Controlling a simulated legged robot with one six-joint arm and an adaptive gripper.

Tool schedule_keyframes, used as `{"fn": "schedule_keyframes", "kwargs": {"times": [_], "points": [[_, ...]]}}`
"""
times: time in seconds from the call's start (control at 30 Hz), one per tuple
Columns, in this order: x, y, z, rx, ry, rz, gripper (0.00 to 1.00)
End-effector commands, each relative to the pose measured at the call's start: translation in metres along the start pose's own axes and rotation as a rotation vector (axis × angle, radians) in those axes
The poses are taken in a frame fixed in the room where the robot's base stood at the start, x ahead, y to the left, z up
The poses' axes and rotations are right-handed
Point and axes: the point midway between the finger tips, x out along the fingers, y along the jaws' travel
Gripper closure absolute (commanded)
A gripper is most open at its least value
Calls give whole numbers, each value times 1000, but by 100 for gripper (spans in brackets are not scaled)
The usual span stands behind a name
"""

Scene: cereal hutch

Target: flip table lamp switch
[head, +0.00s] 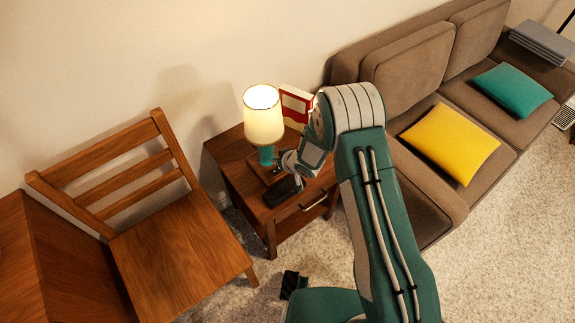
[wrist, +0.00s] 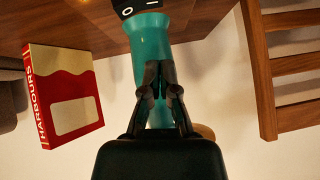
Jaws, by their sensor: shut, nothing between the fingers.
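The table lamp has a lit cream shade (head: 263,117) and a teal stem (head: 266,156), and stands on the wooden side table. In the wrist view, which is upside down, the teal stem (wrist: 152,45) widens toward a black switch (wrist: 138,6) marked "O" and "–". The switch is cut off by the frame's top edge. My gripper (wrist: 160,92) is shut and empty, its fingertips in front of the stem and apart from the switch in the picture. I cannot tell whether it touches the stem. In the head view my wrist is just right of the stem.
A red and cream book (head: 296,106) stands behind the lamp; it also shows in the wrist view (wrist: 63,95). A wooden chair (head: 180,250) is at left, and a brown sofa (head: 410,75) with cushions is at right. A dark object (head: 284,190) is at the table's front.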

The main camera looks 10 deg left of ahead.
Motion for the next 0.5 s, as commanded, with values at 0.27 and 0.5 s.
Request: {"fn": "schedule_keyframes", "kwargs": {"times": [0.27, 0.5], "points": [[-53, -10, 3, 4, -7, 6, 100], [-85, -16, 4, 3, -6, 5, 100]]}}
